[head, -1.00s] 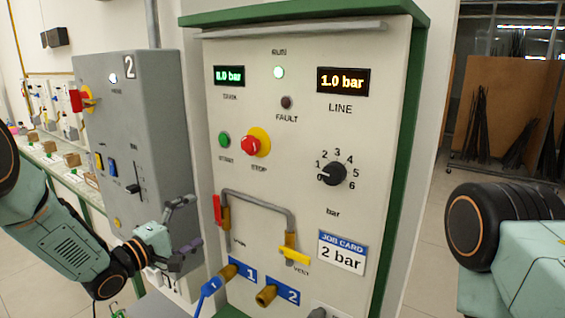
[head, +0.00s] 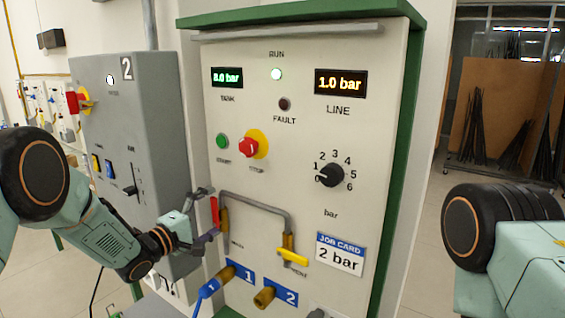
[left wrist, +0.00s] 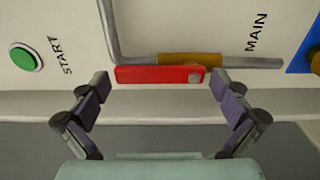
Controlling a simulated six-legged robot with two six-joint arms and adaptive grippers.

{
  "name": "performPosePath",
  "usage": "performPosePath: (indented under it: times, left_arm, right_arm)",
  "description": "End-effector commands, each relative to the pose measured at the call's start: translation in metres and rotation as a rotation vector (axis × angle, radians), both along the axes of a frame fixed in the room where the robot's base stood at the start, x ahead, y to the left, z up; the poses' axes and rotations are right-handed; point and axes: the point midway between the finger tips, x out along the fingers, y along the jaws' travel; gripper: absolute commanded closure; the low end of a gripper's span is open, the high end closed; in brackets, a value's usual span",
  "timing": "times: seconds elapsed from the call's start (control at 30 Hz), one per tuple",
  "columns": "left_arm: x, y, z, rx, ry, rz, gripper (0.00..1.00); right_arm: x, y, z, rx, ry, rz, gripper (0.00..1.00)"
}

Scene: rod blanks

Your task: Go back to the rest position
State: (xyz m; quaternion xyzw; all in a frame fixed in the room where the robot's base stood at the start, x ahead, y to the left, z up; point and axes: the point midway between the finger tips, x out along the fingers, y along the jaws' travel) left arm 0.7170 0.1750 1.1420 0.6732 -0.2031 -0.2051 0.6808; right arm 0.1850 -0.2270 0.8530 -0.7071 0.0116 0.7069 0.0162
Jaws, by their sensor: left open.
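My left gripper (head: 208,214) is open at the left edge of the white control panel (head: 345,120), by the red MAIN valve handle (head: 215,211). In the left wrist view, my left gripper (left wrist: 159,82) has its fingers spread on either side of the ends of the red handle (left wrist: 150,75). Nothing is gripped, and I cannot tell whether a finger touches the handle. My right gripper is out of view; only part of my right arm shows at the right.
A red stop button (head: 248,147) and a dial (head: 331,175) sit above. A grey cabinet (head: 125,150) marked 2 stands behind my left arm.

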Motion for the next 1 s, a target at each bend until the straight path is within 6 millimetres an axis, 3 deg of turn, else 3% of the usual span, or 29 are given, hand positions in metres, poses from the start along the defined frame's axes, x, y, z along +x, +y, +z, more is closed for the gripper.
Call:
performPosePath:
  times: [0.17, 0.7, 0.93, 1.0]
  left_arm:
    - [-0.013, 0.011, 0.0, -0.004, 0.004, 0.004, 0.0]
    - [-0.082, 0.056, 0.0, -0.006, 0.004, 0.006, 0.0]
    - [-0.1, 0.066, 0.001, -0.006, 0.002, 0.003, 0.0]
    - [-0.091, 0.06, 0.0, 0.001, 0.001, 0.0, 0.0]
  right_arm:
    - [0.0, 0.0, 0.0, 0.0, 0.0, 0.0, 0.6]
    - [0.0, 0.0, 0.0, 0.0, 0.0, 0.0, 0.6]
    - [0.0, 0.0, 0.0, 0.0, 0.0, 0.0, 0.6]
    - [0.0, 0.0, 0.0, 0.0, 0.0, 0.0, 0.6]
